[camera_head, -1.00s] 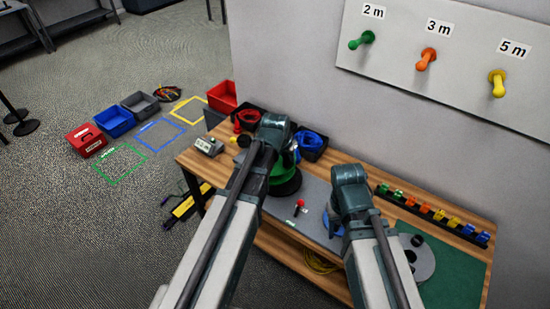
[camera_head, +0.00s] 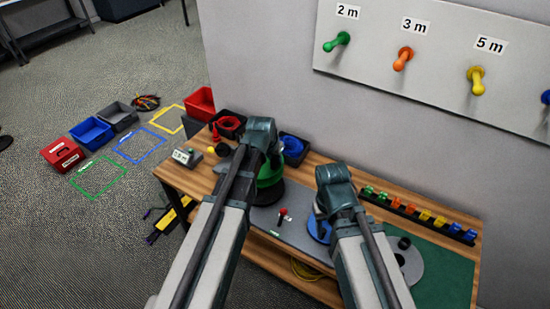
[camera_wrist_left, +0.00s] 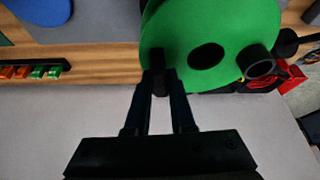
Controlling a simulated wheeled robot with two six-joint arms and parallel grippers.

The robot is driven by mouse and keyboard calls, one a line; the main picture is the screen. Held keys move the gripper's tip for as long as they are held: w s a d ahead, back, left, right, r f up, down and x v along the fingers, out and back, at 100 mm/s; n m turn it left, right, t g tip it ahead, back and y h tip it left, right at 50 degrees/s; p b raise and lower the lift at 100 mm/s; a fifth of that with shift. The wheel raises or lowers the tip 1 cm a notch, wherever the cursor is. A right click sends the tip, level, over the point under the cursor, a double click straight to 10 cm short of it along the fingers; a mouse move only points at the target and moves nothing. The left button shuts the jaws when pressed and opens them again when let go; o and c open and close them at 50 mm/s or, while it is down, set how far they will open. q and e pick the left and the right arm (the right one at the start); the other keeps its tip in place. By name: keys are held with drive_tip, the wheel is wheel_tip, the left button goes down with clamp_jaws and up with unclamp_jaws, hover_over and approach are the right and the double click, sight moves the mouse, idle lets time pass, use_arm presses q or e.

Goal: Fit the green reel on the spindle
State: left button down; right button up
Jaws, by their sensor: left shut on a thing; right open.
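The green reel (camera_wrist_left: 225,35) is a flat green disc with a dark central hole in the left wrist view. In the head view the green reel (camera_head: 270,171) shows partly behind my left arm, just above a round black base (camera_head: 267,193) on the bench. My arm hides the spindle, so I cannot tell whether the reel is around it or above it. My right gripper (camera_head: 322,207) is open over the bench by a blue reel (camera_head: 319,229); its fingers are mostly hidden.
A red-topped lever (camera_head: 283,213) stands on the grey mat between my arms. Bins with red and blue coils (camera_head: 292,146) stand behind the green reel. A rack of several coloured clips (camera_head: 418,216) lies along the wall. A grey disc (camera_head: 410,264) is by the green mat (camera_head: 445,275).

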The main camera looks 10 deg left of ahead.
use_arm(q)
drive_tip(key=shift+f+b, duration=4.25)
drive_tip(key=shift+f, duration=0.25)
use_arm(e)
drive_tip(key=shift+f, duration=4.5)
use_arm(q)
drive_tip(key=c, duration=0.7)
unclamp_jaws()
use_arm(e)
drive_tip(key=shift+r, duration=0.1)
use_arm(q)
drive_tip(key=p+v, duration=1.2)
drive_tip(key=v, duration=0.2)
drive_tip(key=shift+p, duration=0.35)
use_arm(e)
wheel_tip(320, 180, up, 12)
drive_tip(key=shift+r, duration=0.2)
use_arm(q)
drive_tip(key=shift+f, duration=0.1)
